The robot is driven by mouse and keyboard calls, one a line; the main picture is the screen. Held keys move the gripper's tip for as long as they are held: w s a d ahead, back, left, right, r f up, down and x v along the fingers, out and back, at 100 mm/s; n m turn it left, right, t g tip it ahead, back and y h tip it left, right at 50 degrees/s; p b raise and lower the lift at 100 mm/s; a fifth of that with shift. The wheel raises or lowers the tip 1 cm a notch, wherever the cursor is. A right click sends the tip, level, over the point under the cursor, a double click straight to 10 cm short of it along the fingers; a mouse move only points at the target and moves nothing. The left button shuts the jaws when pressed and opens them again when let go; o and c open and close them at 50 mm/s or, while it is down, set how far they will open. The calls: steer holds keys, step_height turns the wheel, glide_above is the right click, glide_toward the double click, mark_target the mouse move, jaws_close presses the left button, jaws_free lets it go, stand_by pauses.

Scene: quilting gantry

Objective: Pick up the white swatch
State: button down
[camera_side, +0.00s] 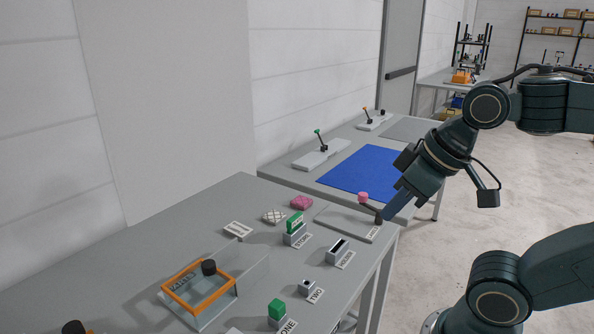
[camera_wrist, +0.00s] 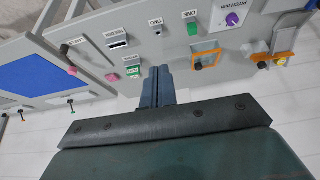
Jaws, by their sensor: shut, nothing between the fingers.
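The white swatch (camera_side: 274,216) is a small pale patch with a crossed line pattern. It lies flat on the grey table (camera_side: 150,240), beside a pink swatch (camera_side: 301,202). In the wrist view I cannot clearly make out the white swatch; the pink swatch (camera_wrist: 112,77) shows left of my fingers. My gripper (camera_side: 388,215) is at the table's right end in the side view, pointing down and left, well apart from the white swatch. Its blue fingers (camera_wrist: 158,72) are together in the wrist view, with nothing held.
A green block on a holder (camera_side: 295,225) stands near the swatches. A clear bin with an orange frame (camera_side: 200,287) is nearer the camera. A blue mat (camera_side: 360,173) lies behind.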

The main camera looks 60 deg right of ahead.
steer(key=shift+c, duration=2.2)
jaws_free()
steer(key=w+d+r+m+g, duration=0.1)
steer(key=w+d+r+m, duration=0.15)
steer(key=w, duration=0.55)
steer(key=w+d+r+m+g, duration=0.1)
steer(key=w+d+m, duration=0.15)
steer(key=w, duration=0.55)
steer(key=w+d+r+m+g, duration=0.15)
steer(key=w+m, duration=0.25)
steer(key=w, duration=0.5)
steer(key=w+d+f+m+g, duration=0.1)
steer(key=w+d+f+m, duration=0.3)
steer(key=w+d+f, duration=0.2)
steer(key=w+d+f+m+g, duration=0.1)
steer(key=w+d+f+m, duration=0.4)
steer(key=w+f, duration=0.6)
steer(key=shift+d+f, duration=0.7)
steer(key=shift+d, duration=0.25)
steer(key=shift+w, duration=0.1)
